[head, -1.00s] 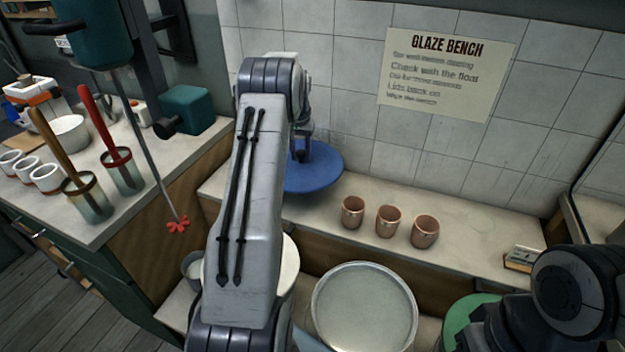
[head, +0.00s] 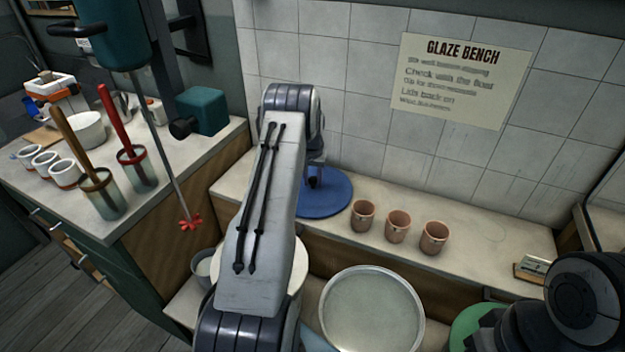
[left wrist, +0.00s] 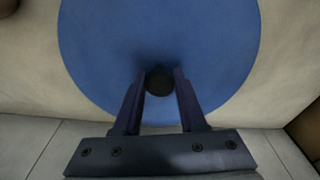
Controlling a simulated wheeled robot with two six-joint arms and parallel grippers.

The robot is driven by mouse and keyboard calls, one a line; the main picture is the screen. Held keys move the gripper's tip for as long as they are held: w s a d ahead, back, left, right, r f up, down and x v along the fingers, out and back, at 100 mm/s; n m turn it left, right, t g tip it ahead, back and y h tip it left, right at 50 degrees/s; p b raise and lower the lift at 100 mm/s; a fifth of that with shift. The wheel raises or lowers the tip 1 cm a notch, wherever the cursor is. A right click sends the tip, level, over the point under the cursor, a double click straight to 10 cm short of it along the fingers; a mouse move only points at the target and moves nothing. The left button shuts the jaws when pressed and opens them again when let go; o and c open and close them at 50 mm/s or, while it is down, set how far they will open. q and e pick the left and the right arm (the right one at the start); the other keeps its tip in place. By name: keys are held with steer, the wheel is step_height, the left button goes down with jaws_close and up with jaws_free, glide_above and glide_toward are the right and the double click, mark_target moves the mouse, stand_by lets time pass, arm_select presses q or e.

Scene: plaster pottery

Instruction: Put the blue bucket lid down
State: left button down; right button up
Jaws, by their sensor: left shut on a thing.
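The blue bucket lid (head: 333,199) is a flat disc, level over the left part of the pale ledge (head: 455,247), partly hidden behind my left arm. It lies on the ledge or very close above it; I cannot tell which. My left gripper (head: 315,182) is above the lid, pointing down. In the left wrist view the lid (left wrist: 215,50) fills the upper middle, and the left gripper (left wrist: 159,82) is shut on its dark round knob (left wrist: 158,84). My right gripper is not in view; only part of that arm shows at lower right.
Several copper-coloured cups (head: 397,226) stand on the ledge to the right of the lid. Below are an open bucket (head: 372,310) of pale liquid and a green round thing (head: 470,322). A mixer shaft with a red head (head: 190,222) hangs at left. A tiled wall is behind.

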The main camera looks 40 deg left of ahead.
mark_target(312, 190)
arm_select(q)
steer(key=shift+f, duration=0.2)
steer(key=shift+c, duration=2.3)
jaws_free()
steer(key=shift+r, duration=0.1)
steer(key=shift+r, duration=0.1)
step_height(312, 190, up, 12)
steer(key=s, duration=0.1)
steer(key=s+d+r+m, duration=0.2)
steer(key=s+d+r, duration=0.1)
steer(key=d, duration=0.8)
steer(key=s+d+r+m+h, duration=0.1)
steer(key=s+d+r+m, duration=0.1)
steer(key=d, duration=0.8)
steer(key=s+d+r+m, duration=0.2)
steer(key=s+d+r, duration=0.1)
steer(key=d, duration=0.8)
steer(key=s+d+r+m, duration=0.1)
steer(key=s+d+m, duration=0.2)
steer(key=s+d, duration=0.85)
steer(key=s+f+m+g, duration=0.1)
steer(key=s+f+m, duration=0.1)
steer(key=s, duration=1.3)
steer(key=shift+s+a+m+h+b, duration=0.3)
steer(key=shift+s+m+b, duration=0.05)
steer(key=shift+m, duration=0.25)
